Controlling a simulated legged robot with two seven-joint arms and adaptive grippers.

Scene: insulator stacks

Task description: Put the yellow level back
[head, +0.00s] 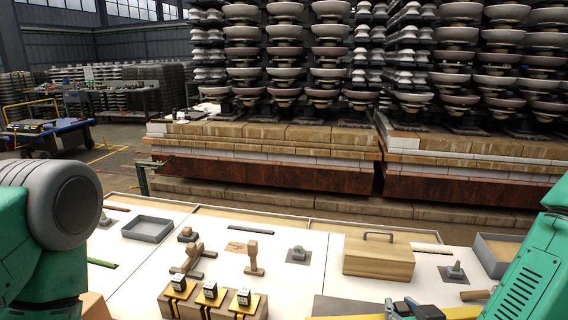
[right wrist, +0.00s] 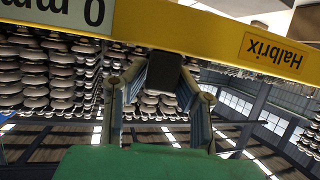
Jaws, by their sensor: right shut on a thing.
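The yellow level (right wrist: 205,38) spans the top of the right wrist view, with a "Halbrix" label and a pale scale plate. In the head view the right gripper (head: 414,309) is at the bottom edge, partly cut off. A yellow strip of the level (head: 456,312) shows beside it. Most of the level is hidden or out of frame there. My left arm shows at the left, but its gripper is out of view.
The white-topped table (head: 329,249) holds a grey tray (head: 147,229), a wooden box with a handle (head: 379,258), wooden pieces (head: 187,259), and wooden blocks with black-and-yellow items (head: 210,297). Another grey tray (head: 497,255) stands at the right. Insulator stacks (head: 329,55) rise behind.

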